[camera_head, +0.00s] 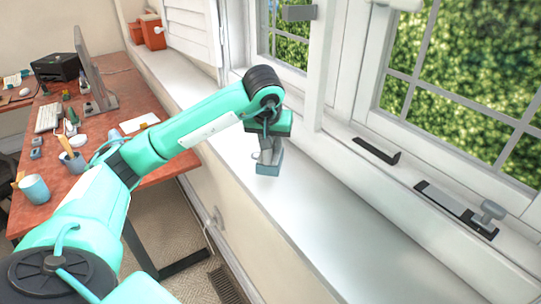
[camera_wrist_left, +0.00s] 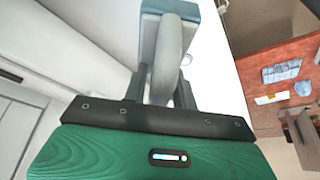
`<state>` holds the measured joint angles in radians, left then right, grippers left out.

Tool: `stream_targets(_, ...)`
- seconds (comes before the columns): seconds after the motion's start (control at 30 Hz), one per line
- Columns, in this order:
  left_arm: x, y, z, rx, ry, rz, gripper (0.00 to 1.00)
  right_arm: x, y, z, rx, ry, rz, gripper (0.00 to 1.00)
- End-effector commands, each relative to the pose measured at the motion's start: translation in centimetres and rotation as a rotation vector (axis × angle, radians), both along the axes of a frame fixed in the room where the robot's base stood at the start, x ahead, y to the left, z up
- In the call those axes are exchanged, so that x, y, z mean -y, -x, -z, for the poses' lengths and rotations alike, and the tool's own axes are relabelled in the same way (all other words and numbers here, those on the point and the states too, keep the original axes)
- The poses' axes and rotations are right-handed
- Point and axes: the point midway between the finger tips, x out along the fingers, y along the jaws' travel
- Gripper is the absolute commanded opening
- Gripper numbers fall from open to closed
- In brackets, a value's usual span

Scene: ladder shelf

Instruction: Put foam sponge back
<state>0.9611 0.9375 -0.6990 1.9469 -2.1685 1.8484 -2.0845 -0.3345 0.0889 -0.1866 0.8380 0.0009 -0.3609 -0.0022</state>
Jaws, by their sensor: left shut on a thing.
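My left gripper (camera_head: 267,146) reaches over the white window sill (camera_head: 330,235) and points down. It is shut on the foam sponge (camera_head: 268,165), a blue-grey block with a pale curved handle. In the left wrist view my left gripper (camera_wrist_left: 160,88) has its dark fingers on both sides of the handle, and the sponge (camera_wrist_left: 171,8) lies beyond them at the top edge. The sponge is low over the sill; I cannot tell whether it touches it. My right gripper is not in view.
Window frames with latches (camera_head: 488,213) stand along the right side of the sill. The sill is clear in front. A red-brown desk (camera_head: 110,88) at the left holds a monitor (camera_head: 93,75), a keyboard (camera_head: 48,117) and cups (camera_head: 35,188). Orange pots (camera_head: 152,33) stand at the far end.

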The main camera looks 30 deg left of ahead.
Motion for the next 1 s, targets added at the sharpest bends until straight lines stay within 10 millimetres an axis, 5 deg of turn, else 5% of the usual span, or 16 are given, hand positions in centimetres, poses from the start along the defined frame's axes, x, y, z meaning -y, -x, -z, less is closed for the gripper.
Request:
stream_targets(0.53,0.0,0.0,5.2,-0.003,0.001,0.000,0.00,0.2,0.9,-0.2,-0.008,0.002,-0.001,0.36)
stream_targets(0.97,0.0,0.0,5.9,0.001,0.000,0.000,0.00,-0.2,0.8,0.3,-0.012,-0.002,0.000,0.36)
stream_targets(1.0,0.0,0.0,5.8,0.001,0.000,0.000,0.33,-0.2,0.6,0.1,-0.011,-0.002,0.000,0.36)
